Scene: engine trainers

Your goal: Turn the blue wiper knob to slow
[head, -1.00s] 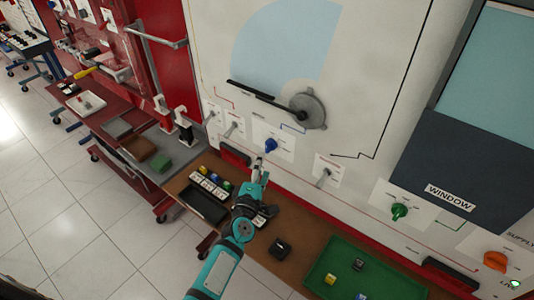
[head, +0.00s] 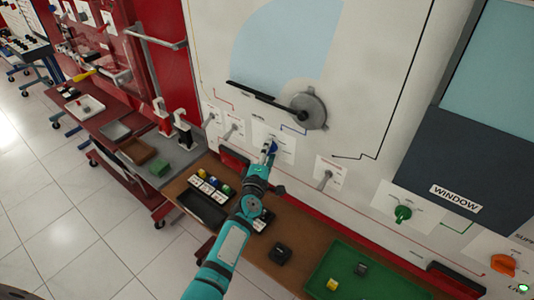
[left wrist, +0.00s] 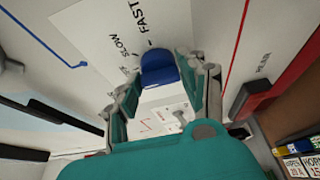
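The blue wiper knob (head: 272,147) sits on a white label plate on the upright trainer panel. In the left wrist view the blue knob (left wrist: 158,68) shows between the tips of my left gripper (left wrist: 162,80), with the printed words SLOW and FAST beside it. My left gripper (head: 268,156) is at the knob, its fingers apart on either side. I cannot tell whether they touch it. The arm covers part of the knob in the head view. My right gripper is not in view.
The black wiper arm (head: 268,101) is above the knob. A grey toggle switch (head: 324,180) and a green knob (head: 403,213) are to the right. A brown bench below holds a black tray (head: 203,208) and a green tray (head: 318,272).

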